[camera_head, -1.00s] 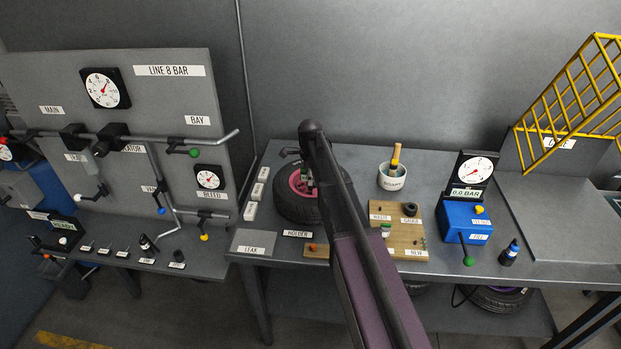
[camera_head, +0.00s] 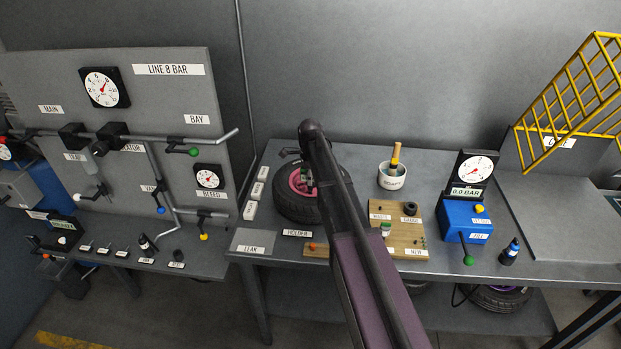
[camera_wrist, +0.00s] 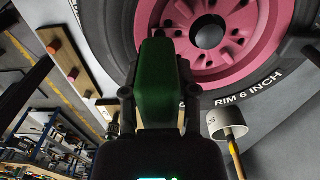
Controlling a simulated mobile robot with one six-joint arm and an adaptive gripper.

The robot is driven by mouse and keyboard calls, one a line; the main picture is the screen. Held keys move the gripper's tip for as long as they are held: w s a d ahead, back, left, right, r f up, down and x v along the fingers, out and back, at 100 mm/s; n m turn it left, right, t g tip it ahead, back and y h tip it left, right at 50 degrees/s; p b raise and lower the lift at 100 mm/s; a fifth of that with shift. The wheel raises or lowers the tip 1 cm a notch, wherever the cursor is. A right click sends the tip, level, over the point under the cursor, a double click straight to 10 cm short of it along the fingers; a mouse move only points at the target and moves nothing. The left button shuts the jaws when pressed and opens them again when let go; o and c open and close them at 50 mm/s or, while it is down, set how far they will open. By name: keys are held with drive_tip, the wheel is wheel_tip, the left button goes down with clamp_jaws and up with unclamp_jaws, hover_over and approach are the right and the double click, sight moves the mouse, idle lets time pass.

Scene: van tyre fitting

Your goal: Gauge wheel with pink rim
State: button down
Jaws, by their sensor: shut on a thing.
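The wheel with the pink rim (camera_head: 297,184) lies flat on the bench left of centre, its black tyre partly hidden by my arm. My gripper (camera_wrist: 158,98) is shut on a green block-shaped tool (camera_wrist: 158,75) near the rim. In the head view my gripper (camera_head: 307,180) is over the wheel. The tool's far end and any contact with the wheel's valve are hidden. A dial gauge (camera_head: 475,168) stands on the blue box (camera_head: 465,222) to the right.
A white pot (camera_head: 391,178) with a brush stands behind a wooden board (camera_head: 408,240) carrying small parts. A yellow cage (camera_head: 570,90) stands at the right. A grey panel (camera_head: 170,110) with pipes and gauges stands left.

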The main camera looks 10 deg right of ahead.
drive_tip(key=shift+r, duration=0.2)
drive_tip(key=shift+r+p, duration=2.8)
drive_tip(key=shift+p, duration=0.2)
